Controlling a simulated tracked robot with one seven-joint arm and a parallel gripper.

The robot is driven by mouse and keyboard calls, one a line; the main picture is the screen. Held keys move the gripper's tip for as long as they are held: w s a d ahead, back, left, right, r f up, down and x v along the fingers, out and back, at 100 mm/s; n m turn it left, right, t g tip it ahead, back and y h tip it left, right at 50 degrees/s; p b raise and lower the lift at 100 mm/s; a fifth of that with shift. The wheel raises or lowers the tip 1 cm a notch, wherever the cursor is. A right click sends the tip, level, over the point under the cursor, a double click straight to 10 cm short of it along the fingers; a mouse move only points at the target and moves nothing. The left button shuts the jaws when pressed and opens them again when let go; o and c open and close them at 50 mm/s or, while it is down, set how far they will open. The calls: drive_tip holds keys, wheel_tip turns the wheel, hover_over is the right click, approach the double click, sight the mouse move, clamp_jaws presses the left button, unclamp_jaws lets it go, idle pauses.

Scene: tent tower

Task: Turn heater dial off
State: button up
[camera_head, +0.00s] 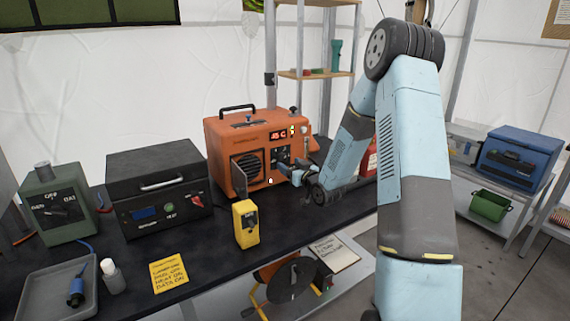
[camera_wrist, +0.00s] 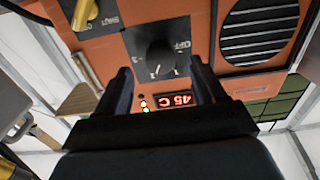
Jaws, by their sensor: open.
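The orange heater (camera_head: 245,140) stands on the black bench, its lit red display (camera_head: 278,135) on the front. In the wrist view the display (camera_wrist: 173,100) appears upside down and seems to read 45 C. The black heater dial (camera_wrist: 160,58) is on the orange panel, with an OFF label beside it. In the head view the dial is hard to make out near my gripper. My gripper (camera_head: 286,172) is at the heater's front. In the wrist view my gripper (camera_wrist: 160,75) is open, with its two fingers on either side of the dial; contact cannot be told.
A yellow handheld box (camera_head: 246,223) stands on the bench before the heater. A black case (camera_head: 158,185) and a green dial box (camera_head: 57,205) stand to the left. A grey tray (camera_head: 40,291) is at the front left. A yellow lever (camera_wrist: 85,14) shows near the dial.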

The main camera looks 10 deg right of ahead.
sight(284, 160)
drive_tip(key=shift+x, duration=1.7)
drive_tip(key=shift+c, duration=0.2)
